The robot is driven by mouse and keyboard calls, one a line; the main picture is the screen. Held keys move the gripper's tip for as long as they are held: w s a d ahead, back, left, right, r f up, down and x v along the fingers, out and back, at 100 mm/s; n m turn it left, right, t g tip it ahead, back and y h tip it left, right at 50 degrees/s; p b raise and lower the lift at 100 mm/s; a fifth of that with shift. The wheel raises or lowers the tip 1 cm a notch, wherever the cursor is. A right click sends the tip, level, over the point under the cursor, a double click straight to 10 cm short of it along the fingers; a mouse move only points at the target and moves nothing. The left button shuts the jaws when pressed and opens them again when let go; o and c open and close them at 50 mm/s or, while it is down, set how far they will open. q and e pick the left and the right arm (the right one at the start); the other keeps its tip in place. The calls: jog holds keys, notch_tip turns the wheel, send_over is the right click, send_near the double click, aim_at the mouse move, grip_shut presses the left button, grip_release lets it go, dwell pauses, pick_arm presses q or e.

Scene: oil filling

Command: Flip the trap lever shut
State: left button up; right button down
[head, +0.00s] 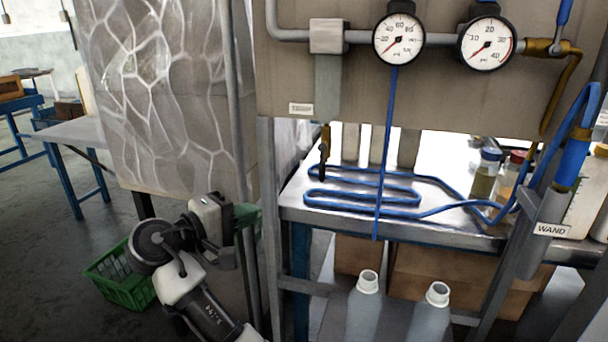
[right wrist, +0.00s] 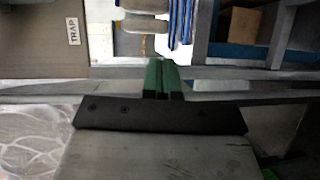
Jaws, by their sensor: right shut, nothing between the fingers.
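The trap is a grey vertical body (head: 327,85) on the panel, with a TRAP label (head: 301,109) beside it. A small brass lever (head: 325,140) hangs roughly vertically below the trap, under the panel's lower edge. My right gripper (head: 248,216) is left of the lever and lower in the picture, apart from it. Its green fingers are together and hold nothing; they also show in the right wrist view (right wrist: 163,80). The TRAP label shows sideways in the right wrist view (right wrist: 73,31), but I cannot make out the lever there. My left gripper is out of view.
A grey frame post (head: 270,220) stands just right of my right gripper. Blue tubing (head: 375,197) loops over the metal bench (head: 290,213). Two gauges (head: 399,39) sit on the panel, and a wand (head: 574,150) stands in its holder at right. A green crate (head: 125,285) is on the floor.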

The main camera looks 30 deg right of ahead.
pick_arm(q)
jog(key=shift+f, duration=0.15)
pick_arm(e)
jog(key=shift+m+g+h, duration=0.5)
jog(key=shift+h, duration=0.2)
jog(key=r, duration=0.1)
jog(key=a+r, duration=0.1)
jog(key=r, duration=0.3)
jog(key=shift+s+a+r, duration=0.1)
jog(key=shift+a+r, duration=0.05)
jog(key=shift+a, duration=0.1)
jog(key=b, duration=0.1)
send_near(322, 162)
jog(key=w+d+f, duration=0.2)
jog(key=w+d, duration=0.2)
jog(key=w, duration=0.1)
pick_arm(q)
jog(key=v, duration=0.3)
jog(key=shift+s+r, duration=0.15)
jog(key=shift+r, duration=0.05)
pick_arm(e)
jog(key=s+d, duration=0.2)
jog(key=d, duration=0.1)
jog(key=shift+s+f, duration=0.2)
jog(key=shift+s, duration=0.05)
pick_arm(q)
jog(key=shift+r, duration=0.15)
